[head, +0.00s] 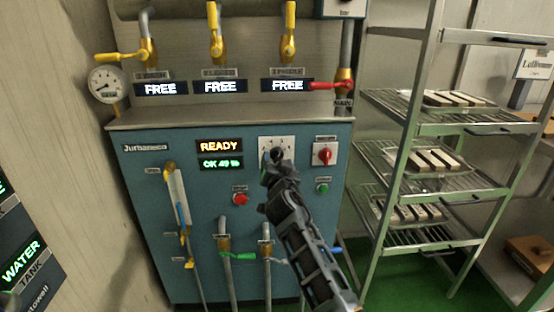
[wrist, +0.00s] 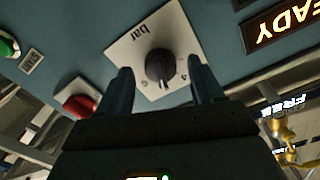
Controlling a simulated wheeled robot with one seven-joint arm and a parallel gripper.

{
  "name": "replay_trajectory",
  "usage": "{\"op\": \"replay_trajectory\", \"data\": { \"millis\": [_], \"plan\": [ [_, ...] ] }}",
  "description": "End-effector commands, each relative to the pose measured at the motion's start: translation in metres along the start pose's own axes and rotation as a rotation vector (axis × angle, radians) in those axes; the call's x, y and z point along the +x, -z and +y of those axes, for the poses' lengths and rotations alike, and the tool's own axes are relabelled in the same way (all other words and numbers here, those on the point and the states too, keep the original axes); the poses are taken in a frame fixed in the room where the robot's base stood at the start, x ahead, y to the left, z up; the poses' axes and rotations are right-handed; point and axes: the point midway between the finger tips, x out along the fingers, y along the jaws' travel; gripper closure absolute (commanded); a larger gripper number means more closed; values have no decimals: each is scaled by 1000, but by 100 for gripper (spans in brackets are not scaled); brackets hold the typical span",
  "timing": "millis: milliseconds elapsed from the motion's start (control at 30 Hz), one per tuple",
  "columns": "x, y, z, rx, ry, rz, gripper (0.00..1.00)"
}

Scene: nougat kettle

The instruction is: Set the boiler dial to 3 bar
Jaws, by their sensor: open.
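The boiler dial (wrist: 160,68) is a black round knob on a white square plate (wrist: 143,42) marked "bar", with a "4" legible in the wrist view. I cannot read its setting for sure. In the head view the plate (head: 290,143) is on the blue boiler front, and my gripper covers most of the dial. My gripper (wrist: 160,74) is open, with one finger on each side of the knob. I cannot tell whether the fingers touch it. The gripper also shows in the head view (head: 275,160).
A red rotary switch (head: 324,154) is right of the dial. Red (head: 240,199) and green (head: 322,187) buttons are below. A lit "READY" display (head: 219,146) is to the left. A rack with trays (head: 440,160) stands at the right.

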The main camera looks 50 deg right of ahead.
Motion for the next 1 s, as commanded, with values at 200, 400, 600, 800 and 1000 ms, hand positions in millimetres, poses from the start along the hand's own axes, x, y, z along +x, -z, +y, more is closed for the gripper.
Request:
{"op": "replay_trajectory", "data": {
  "millis": [200,400,600,800,1000],
  "plan": [
    [14,0,1,0,0,0,33],
    [14,0,1,0,0,0,33],
    [14,0,0,-1,0,0,49],
    [14,0,0,-1,0,0,68],
    [14,0,0,-1,0,0,87]
  ]
}}
